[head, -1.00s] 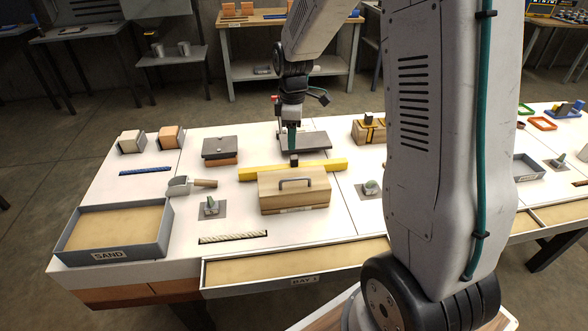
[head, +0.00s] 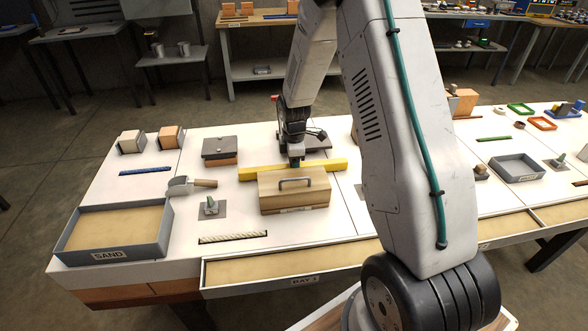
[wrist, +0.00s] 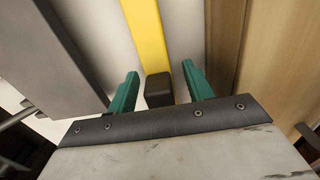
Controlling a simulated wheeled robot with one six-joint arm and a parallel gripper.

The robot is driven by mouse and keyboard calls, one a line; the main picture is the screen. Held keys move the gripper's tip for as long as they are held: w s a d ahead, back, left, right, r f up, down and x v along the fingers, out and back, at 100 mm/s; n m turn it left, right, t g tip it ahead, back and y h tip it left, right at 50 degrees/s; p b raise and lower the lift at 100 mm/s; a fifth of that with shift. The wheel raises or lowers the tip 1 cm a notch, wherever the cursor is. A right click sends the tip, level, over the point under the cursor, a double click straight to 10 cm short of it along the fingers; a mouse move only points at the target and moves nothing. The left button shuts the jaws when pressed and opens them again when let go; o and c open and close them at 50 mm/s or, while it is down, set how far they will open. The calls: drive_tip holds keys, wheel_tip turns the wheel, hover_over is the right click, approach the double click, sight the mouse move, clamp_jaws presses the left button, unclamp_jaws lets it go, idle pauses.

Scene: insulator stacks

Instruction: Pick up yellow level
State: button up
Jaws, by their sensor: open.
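The yellow level (head: 262,172) lies on the white table just behind a wooden box, and it also shows in the wrist view (wrist: 146,38) as a yellow bar. A dark block (wrist: 159,91) sits on the level, between the fingers. My gripper (wrist: 158,85) is open, with one green finger on each side of the dark block. I cannot tell whether the fingers touch it. In the head view my gripper (head: 295,163) is low at the level's middle, and the fingertips are mostly hidden.
The wooden box (head: 270,197) with a handle stands close in front of the level. A grey plate (head: 318,143) lies close behind my gripper. A trowel (head: 200,183) lies to the left, near the sand tray (head: 70,230). Table to the left of the level's end is partly clear.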

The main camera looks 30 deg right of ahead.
drive_tip(key=shift+f, duration=0.35)
clamp_jaws()
